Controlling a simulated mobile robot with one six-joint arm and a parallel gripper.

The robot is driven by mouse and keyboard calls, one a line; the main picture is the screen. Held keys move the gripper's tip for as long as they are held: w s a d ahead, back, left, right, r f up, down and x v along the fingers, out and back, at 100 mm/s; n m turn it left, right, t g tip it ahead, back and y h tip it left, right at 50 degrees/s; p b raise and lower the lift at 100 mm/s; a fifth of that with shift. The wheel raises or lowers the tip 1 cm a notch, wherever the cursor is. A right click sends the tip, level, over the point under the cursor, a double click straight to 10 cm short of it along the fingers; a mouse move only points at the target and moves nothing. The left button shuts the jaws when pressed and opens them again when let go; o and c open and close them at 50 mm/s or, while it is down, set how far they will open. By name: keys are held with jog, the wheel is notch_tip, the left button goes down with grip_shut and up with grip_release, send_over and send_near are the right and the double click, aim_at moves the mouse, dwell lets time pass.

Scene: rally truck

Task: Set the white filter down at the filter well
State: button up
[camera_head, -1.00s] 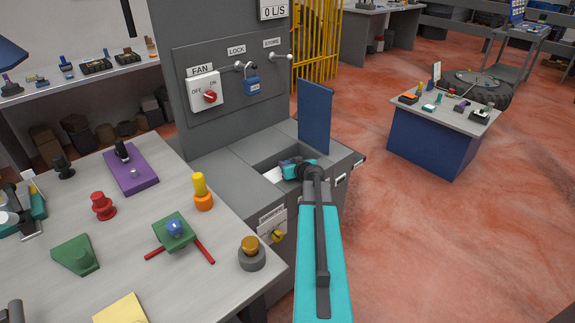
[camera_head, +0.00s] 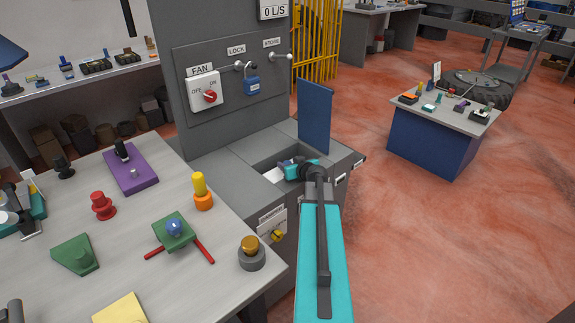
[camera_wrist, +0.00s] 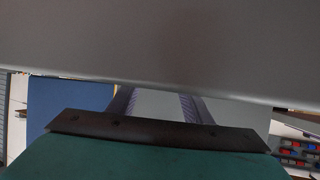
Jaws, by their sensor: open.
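The filter well is the rectangular opening (camera_head: 262,164) in the top of the grey cabinet (camera_head: 235,148), with a blue upright panel (camera_head: 314,118) at its right side. A small white patch, seemingly the white filter (camera_head: 273,175), shows inside the opening, just left of and below my gripper (camera_head: 285,163). My gripper is open and reaches low over the well from the right. Its wrist hides part of the opening. Whether the fingers touch the filter cannot be told. The wrist view shows a large grey surface close above and a pale area between dark ridged edges.
A workbench at left holds a green block (camera_head: 174,232) with red rods, a yellow-orange knob (camera_head: 201,190) and other parts. The fan switch panel (camera_head: 206,92) rises behind the well. A blue table (camera_head: 435,140) stands at right across open red floor.

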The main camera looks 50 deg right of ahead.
jog(key=v, duration=0.8)
jog(key=shift+r, duration=0.1)
jog(key=shift+p+v, duration=0.75)
jog(key=shift+v, duration=0.1)
jog(key=shift+s+a, duration=0.1)
jog(key=shift+s, duration=0.1)
dwell(0.4)
